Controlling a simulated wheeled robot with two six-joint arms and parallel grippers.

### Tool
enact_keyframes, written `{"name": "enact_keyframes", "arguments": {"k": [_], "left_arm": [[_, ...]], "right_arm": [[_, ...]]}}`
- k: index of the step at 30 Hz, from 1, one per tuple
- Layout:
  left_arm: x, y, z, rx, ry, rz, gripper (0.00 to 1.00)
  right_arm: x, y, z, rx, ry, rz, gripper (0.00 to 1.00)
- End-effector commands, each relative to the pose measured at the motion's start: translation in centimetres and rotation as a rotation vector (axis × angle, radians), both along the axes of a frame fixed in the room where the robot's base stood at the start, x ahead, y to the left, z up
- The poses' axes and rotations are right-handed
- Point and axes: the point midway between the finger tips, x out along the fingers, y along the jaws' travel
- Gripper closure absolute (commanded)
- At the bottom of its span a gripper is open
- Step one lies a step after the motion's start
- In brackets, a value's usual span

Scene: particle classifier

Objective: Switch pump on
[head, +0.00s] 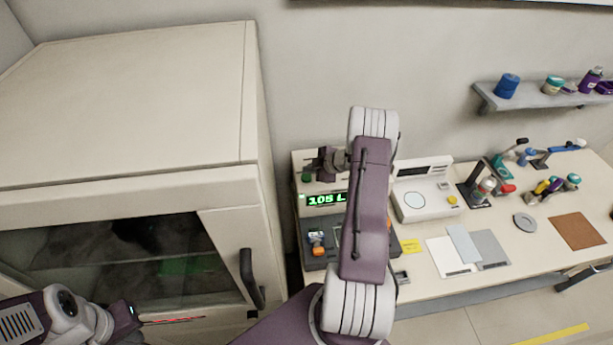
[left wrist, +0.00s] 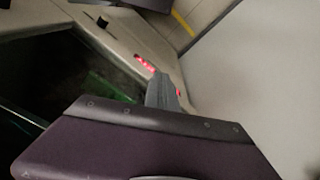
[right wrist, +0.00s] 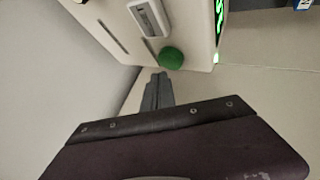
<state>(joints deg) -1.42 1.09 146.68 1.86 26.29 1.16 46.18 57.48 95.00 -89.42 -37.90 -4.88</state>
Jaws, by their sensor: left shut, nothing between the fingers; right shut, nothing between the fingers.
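A pale device with a lit green display reading about "105 L" (head: 326,199) stands at the left end of the bench. A round green button (head: 306,175) is on it; the button also shows in the right wrist view (right wrist: 171,58), on the pale housing (right wrist: 190,18). My right gripper (head: 318,164) is shut and empty, close beside the button. In the right wrist view its fingertips (right wrist: 158,77) lie just below the button; I cannot tell whether they touch it. My left gripper (head: 136,311) is shut and empty before the large cabinet, low at the left.
The cabinet (head: 140,110) with a glass front and dark handle (head: 251,280) fills the left. My right arm hides part of the device. A white scale (head: 420,200), cards, and bottles stand further right on the bench. A wall shelf (head: 540,99) holds jars.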

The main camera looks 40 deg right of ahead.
Motion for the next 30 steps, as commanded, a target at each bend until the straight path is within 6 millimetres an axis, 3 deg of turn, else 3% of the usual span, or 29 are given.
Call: {"name": "enact_keyframes", "arguments": {"k": [15,30], "left_arm": [[0.0,0.0,5.0,0.000,0.000,0.000,1.00],[0.0,0.0,4.7,0.000,0.000,0.000,1.00]], "right_arm": [[0.0,0.0,5.1,0.000,0.000,0.000,1.00],[0.0,0.0,4.9,0.000,0.000,0.000,1.00]]}}
